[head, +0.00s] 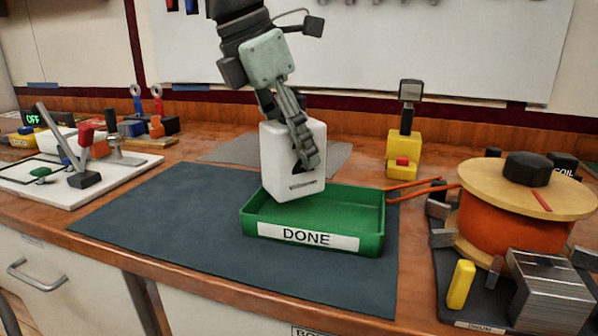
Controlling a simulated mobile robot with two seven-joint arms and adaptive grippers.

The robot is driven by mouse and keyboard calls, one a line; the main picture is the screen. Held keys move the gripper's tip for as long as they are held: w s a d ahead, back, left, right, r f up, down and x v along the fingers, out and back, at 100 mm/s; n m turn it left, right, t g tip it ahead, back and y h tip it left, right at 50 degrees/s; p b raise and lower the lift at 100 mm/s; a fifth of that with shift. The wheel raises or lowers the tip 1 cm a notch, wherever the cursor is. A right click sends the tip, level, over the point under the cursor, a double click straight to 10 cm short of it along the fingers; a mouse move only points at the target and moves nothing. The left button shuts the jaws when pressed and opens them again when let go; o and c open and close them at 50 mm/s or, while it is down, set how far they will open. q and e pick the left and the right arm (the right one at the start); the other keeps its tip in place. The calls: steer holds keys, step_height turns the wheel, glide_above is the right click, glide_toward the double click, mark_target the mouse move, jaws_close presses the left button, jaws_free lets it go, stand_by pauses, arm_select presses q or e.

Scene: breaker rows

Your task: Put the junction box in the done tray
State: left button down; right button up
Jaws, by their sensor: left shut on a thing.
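The junction box is a white block (280,170) with rounded corners and small dark lettering near its lower edge. My left gripper (306,150) comes down from above and is shut on it, with a grey finger across its front face. The box is slightly tilted and overlaps the left part of the done tray in the head view. I cannot tell whether its underside touches the tray floor. The done tray (372,240) is green and shallow, with a white DONE label on its front wall. My right gripper is not in view.
The tray stands on a dark mat (150,225). A spool with an orange winding (505,220) and metal blocks crowd the right. A yellow device (403,155) stands behind the tray. A white board with levers (60,185) is at left. The mat's left part is clear.

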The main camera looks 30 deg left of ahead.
mark_target(277, 126)
arm_select(q)
steer(key=shift+w+d+f, duration=0.1)
steer(key=shift+d+f, duration=0.2)
steer(key=shift+d, duration=0.1)
steer(key=shift+f, duration=1.85)
steer(key=shift+f, duration=0.15)
steer(key=c, duration=0.6)
jaws_free()
steer(key=v, duration=1.2)
steer(key=shift+a, duration=0.1)
